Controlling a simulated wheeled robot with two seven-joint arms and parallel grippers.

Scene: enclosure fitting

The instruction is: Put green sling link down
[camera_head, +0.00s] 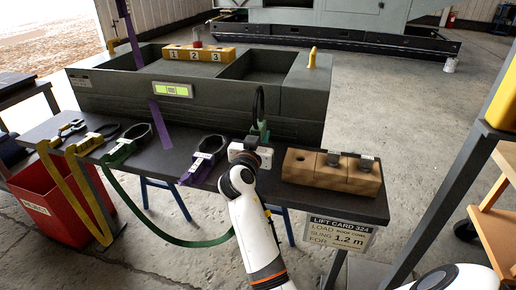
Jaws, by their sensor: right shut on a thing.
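My right gripper (251,146) is over the table's middle, seen from behind with its fingertips mostly hidden. It is shut on the green sling link (258,106), a dark upright loop with a green base, which stands above the tabletop. Whether its base touches the table is hidden. The green strap (150,224) hangs in a curve below the table's front edge and goes up to another dark link with a green end (121,152) lying on the table at left. My left gripper is not in view.
On the dark table (210,133) lie yellow links (88,144) and a purple link (202,162). A wooden block with holes (330,172) is at right. Behind stands a grey enclosure (230,97) with a numbered yellow block (200,53). A red bin (50,205) is left.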

